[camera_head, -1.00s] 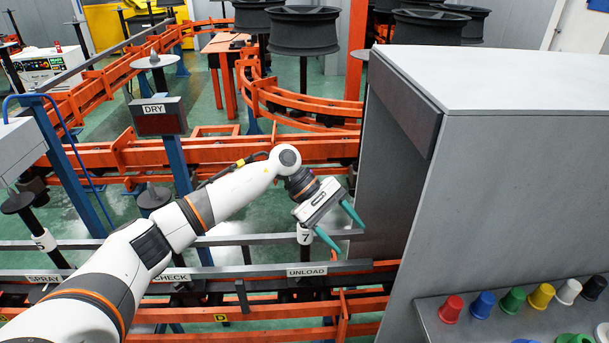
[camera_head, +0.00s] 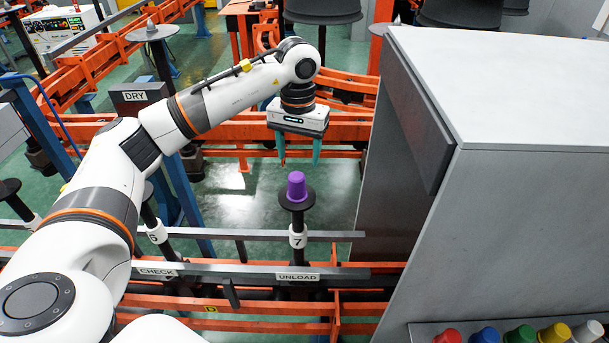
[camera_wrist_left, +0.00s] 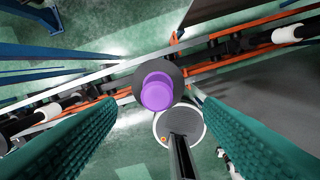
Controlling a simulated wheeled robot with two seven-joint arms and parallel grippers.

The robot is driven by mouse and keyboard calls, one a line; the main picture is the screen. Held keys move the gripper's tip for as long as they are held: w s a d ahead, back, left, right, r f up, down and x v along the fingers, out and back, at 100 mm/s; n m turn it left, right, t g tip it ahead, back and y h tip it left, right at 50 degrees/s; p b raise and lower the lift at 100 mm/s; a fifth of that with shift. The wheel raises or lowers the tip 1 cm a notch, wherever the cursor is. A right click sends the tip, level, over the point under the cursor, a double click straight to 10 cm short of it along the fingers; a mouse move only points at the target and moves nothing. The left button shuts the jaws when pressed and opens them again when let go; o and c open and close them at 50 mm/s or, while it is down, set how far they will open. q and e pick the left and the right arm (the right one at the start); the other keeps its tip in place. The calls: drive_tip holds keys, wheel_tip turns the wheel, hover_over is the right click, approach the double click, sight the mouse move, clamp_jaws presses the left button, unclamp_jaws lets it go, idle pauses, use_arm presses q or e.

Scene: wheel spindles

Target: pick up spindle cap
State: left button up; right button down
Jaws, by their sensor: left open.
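A purple spindle cap (camera_head: 297,186) stands upright on the black round plate of the spindle (camera_head: 298,238) marked 7, behind the UNLOAD sign. My left gripper (camera_head: 299,163) points down above and behind the cap in the head view, with its teal fingers apart. In the left wrist view the cap (camera_wrist_left: 157,92) shows from above on its dark disc, between the two open teal fingers (camera_wrist_left: 155,130) and touching neither. My right gripper is not in view.
A large grey cabinet (camera_head: 530,90) stands close on the right. Several coloured caps (camera_head: 520,334) sit on a shelf at its front. Orange rails (camera_head: 345,305) and grey bars run around the spindle. The DRY post (camera_head: 138,97) stands to the left.

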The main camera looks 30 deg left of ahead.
sight(296, 176)
use_arm(q)
drive_tip(key=f, duration=0.1)
drive_tip(key=s+f+p, duration=0.1)
drive_tip(key=f, duration=0.1)
drive_tip(key=shift+s+f+p, duration=0.15)
drive_tip(key=shift+f+p, duration=0.15)
drive_tip(key=shift+f, duration=0.4)
drive_tip(key=shift+w+f, duration=0.25)
wheel_tip(296, 176, down, 4)
drive_tip(key=p, duration=0.3)
drive_tip(key=shift+a, duration=0.15)
drive_tip(key=shift+f+p, duration=0.35)
drive_tip(key=shift+w+f, duration=0.15)
drive_tip(key=shift+f, duration=0.05)
drive_tip(key=c, duration=1.1)
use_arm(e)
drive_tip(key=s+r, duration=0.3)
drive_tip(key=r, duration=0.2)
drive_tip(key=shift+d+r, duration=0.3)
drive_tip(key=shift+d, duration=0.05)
